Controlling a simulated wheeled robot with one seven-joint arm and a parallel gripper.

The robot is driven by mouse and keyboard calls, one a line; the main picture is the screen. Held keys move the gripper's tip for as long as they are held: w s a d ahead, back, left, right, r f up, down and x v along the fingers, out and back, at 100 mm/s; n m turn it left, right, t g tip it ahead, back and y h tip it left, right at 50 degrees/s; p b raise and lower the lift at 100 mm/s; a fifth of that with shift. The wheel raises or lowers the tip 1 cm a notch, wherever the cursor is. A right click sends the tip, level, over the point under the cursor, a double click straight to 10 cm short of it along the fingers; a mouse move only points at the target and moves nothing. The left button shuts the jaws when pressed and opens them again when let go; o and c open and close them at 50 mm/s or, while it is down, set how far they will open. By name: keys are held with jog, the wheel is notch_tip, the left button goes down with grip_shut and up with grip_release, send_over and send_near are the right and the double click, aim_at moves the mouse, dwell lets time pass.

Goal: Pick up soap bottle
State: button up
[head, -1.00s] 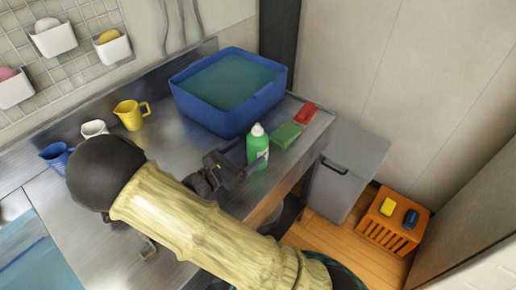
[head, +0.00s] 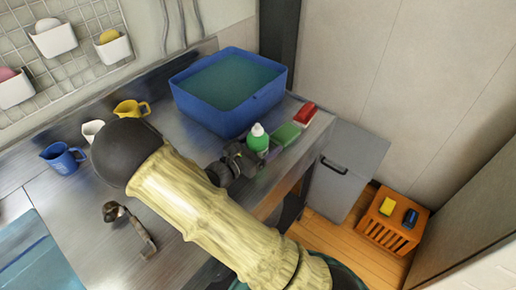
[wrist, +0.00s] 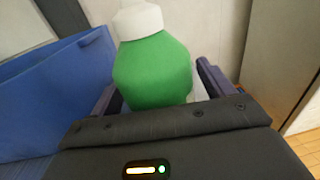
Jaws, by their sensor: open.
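The soap bottle (head: 259,142) is green with a white cap. It stands upright on the metal counter, in front of the blue basin's right corner. It fills the middle of the wrist view (wrist: 153,70). My gripper (head: 262,158) is at the bottle, with its open fingers on either side of it. In the wrist view, one purple finger shows left of the bottle and one right of it. I cannot tell whether either finger touches it. The lower part of the bottle is hidden behind my gripper.
A blue basin (head: 232,121) of water stands behind the bottle. A green sponge (head: 287,134) and a red one (head: 306,112) lie to its right, near the counter edge. Yellow (head: 131,109), white (head: 92,130) and blue (head: 63,158) cups stand at the left.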

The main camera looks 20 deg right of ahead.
dwell(0.4)
jog(key=c, duration=1.3)
jog(key=shift+r, duration=0.1)
notch_tip(320, 180, up, 10)
jog(key=shift+f+p, duration=0.1)
jog(key=shift+p, duration=0.5)
